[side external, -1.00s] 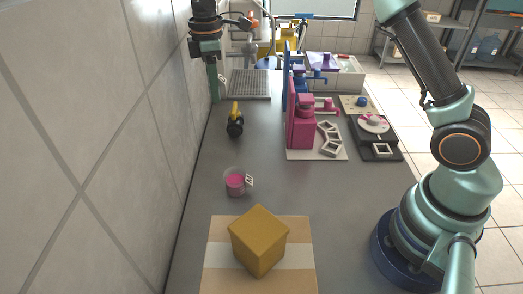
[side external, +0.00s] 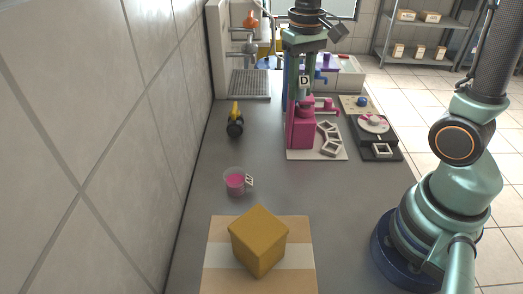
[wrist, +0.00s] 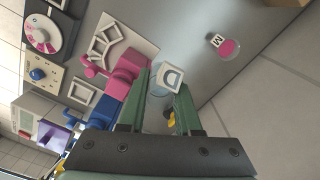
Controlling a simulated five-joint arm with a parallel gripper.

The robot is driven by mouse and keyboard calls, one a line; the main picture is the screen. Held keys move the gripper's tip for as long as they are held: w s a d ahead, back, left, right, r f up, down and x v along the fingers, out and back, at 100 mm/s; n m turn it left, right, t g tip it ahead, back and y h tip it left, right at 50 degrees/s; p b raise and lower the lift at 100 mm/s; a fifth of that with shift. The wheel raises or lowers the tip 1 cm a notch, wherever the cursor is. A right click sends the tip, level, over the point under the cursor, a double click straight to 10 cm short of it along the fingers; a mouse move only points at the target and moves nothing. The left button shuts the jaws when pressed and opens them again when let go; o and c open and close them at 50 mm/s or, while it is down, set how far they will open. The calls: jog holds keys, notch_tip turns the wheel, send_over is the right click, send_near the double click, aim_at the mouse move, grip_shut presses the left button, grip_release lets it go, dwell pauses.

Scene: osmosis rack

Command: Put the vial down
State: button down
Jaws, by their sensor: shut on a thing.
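My gripper (side external: 303,92) hangs pointing down over the magenta stand (side external: 301,128) in the side view. Its green fingers are shut on a clear vial with a white tag marked D (side external: 304,80). In the wrist view the vial (wrist: 157,77) and its tag sit between the fingertips (wrist: 167,88). The vial's lower part is hard to make out. From the side, the fingers overlap the magenta stand, and I cannot tell the gap between them.
A beaker of pink liquid (side external: 236,182) with an M tag stands on the open grey bench. A yellow-and-black tool (side external: 235,122) lies behind it. A yellow box (side external: 258,240) sits at the front. White square frames (side external: 330,135) adjoin the magenta stand. A black device (side external: 374,132) stands to the right.

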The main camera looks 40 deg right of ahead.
jog(key=shift+s+d+f+m, duration=0.25)
jog(key=shift+s+f+m, duration=0.1)
jog(key=shift+s+m, duration=0.3)
notch_tip(320, 180, down, 20)
jog(key=shift+s+r, duration=0.1)
jog(key=c, duration=0.6)
grip_release()
notch_tip(320, 180, up, 12)
notch_tip(320, 180, up, 12)
jog(key=n+t, duration=0.4)
jog(key=t, duration=0.1)
send_over(298, 167)
jog(key=s+a, duration=0.2)
jog(key=s, duration=0.2)
jog(key=shift+s+a+r+n+t, duration=0.2)
jog(key=shift+s+r+n+t, duration=0.1)
jog(key=shift+s, duration=0.1)
